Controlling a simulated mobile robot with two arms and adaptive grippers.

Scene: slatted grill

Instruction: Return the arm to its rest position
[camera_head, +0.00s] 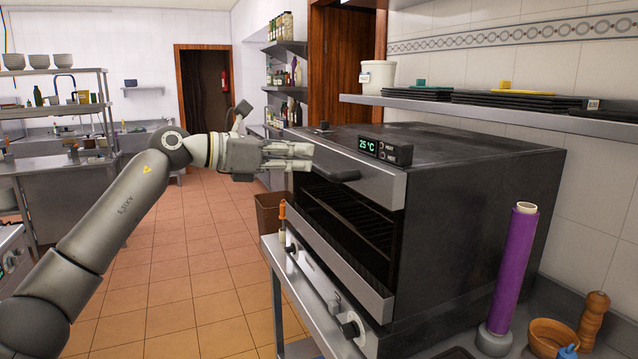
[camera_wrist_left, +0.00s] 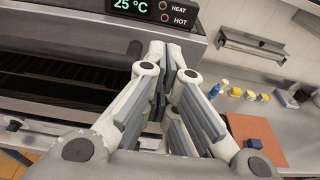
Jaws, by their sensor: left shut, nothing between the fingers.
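My left gripper (camera_head: 300,157) comes in from the left in the head view, held level just in front of the upper front of the dark oven (camera_head: 480,185). Its fingers are shut with nothing between them; they also show closed together in the left wrist view (camera_wrist_left: 168,60). The tips are close to the dark handle (camera_head: 335,165) of the oven; I cannot tell whether they touch it. The oven's front opening shows dark racks inside. The oven's display (camera_head: 378,148) reads 25 °C. My right gripper is in neither view.
A purple roll (camera_head: 515,265), a wooden bowl (camera_head: 553,338) and a pepper mill (camera_head: 594,315) stand on the counter right of the oven. A shelf (camera_head: 500,105) hangs above. The tiled floor (camera_head: 190,255) at left is open. The wrist view shows an orange board (camera_wrist_left: 257,138).

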